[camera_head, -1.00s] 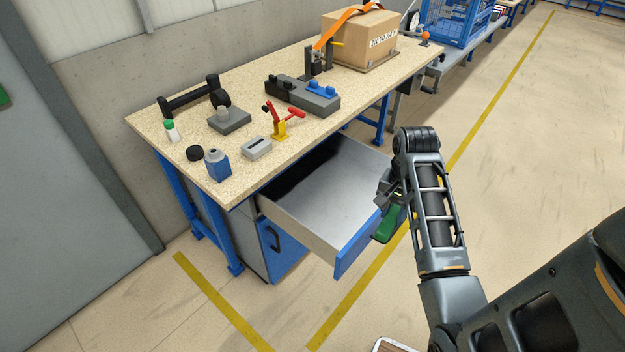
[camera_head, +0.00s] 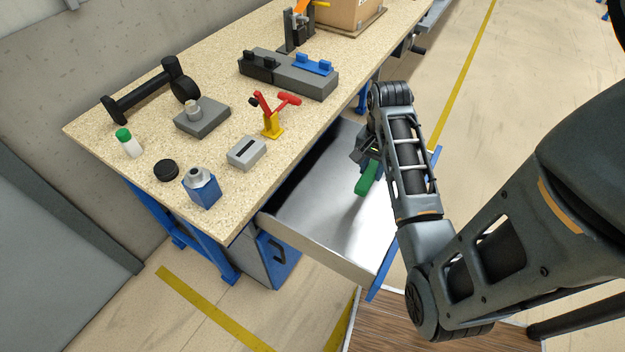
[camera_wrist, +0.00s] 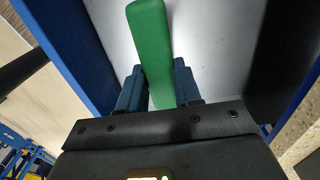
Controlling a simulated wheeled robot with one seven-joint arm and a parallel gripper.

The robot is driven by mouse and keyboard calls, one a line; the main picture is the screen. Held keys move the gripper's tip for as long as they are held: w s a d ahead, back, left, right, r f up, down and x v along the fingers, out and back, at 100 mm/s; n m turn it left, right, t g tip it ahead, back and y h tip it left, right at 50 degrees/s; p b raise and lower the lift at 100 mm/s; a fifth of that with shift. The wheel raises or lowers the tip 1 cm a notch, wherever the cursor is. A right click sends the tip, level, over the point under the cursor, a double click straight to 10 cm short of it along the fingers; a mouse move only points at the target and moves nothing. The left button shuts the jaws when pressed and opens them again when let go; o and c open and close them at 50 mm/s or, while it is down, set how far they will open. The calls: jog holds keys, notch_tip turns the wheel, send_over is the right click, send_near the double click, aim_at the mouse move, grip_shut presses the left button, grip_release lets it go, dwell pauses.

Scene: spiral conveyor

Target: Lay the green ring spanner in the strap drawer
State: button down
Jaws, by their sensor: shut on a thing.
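My gripper (camera_head: 366,154) is over the open strap drawer (camera_head: 318,247), whose blue front and bare metal floor show. It is shut on the green ring spanner (camera_head: 367,179), which hangs downward from the jaws above the drawer floor. In the wrist view the green spanner (camera_wrist: 150,45) lies between the two fingers (camera_wrist: 158,88) and points away into the drawer, with the pale drawer floor beyond it.
The workbench (camera_head: 215,225) stands over the drawer's left side. A carton (camera_head: 350,14) sits at the back.

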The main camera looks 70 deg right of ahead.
send_over(323, 201)
notch_tip(323, 201, down, 7)
jog(key=shift+d+f, duration=0.1)
jog(key=shift+d, duration=0.05)
jog(key=shift+f, duration=2.15)
jog(key=c, duration=0.8)
grip_release()
notch_tip(323, 201, up, 12)
jog(key=shift+r+p, duration=0.15)
jog(key=shift+p, duration=0.4)
